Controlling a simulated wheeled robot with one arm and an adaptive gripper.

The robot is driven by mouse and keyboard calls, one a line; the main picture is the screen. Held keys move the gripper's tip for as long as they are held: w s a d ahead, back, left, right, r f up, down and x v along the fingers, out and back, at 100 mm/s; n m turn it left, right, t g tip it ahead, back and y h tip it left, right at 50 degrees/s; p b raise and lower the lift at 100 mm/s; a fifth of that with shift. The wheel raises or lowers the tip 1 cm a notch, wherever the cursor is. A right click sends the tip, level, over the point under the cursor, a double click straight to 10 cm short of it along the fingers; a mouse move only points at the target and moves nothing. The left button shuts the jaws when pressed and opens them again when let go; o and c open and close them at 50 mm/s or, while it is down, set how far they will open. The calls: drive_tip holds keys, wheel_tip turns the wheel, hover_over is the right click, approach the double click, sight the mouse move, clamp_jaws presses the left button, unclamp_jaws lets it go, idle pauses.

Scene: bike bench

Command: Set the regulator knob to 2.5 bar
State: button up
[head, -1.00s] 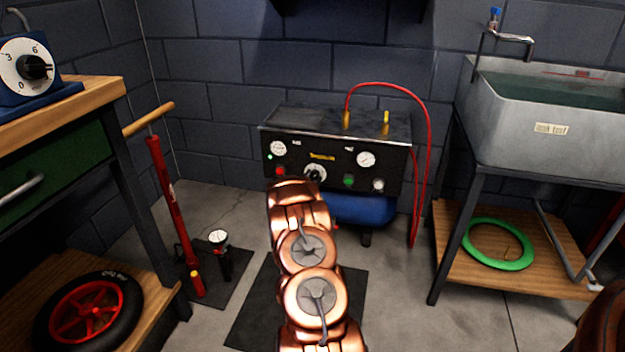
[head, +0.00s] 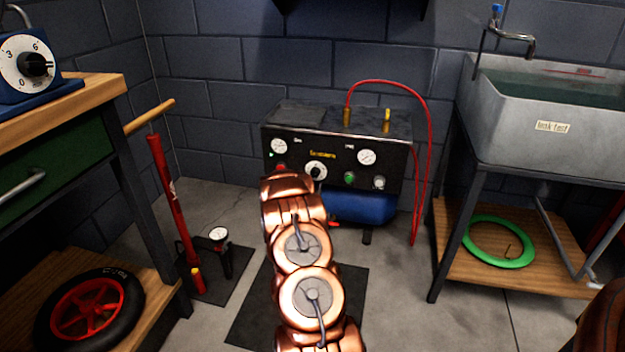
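The compressor panel (head: 334,170) is a black box against the back wall with a blue tank (head: 361,207) below it. The regulator knob (head: 316,171) is the round white-and-black dial near the middle of its front; its setting is too small to read. A left gauge (head: 279,146) and a right gauge (head: 367,157) sit above it; their needles cannot be read. My copper arm reaches toward the panel and ends just below and left of the knob. My gripper is hidden behind my own arm, so its contact with anything cannot be seen.
A red hose (head: 430,130) arches from the compressor top down its right side. A red floor pump (head: 172,205) stands left. A workbench (head: 95,97) is at far left, and a sink (head: 540,110) on a stand is at right. Floor between is mostly clear.

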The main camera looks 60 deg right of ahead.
drive_tip(key=v, duration=0.8)
drive_tip(key=shift+r, duration=0.2)
idle(0.4)
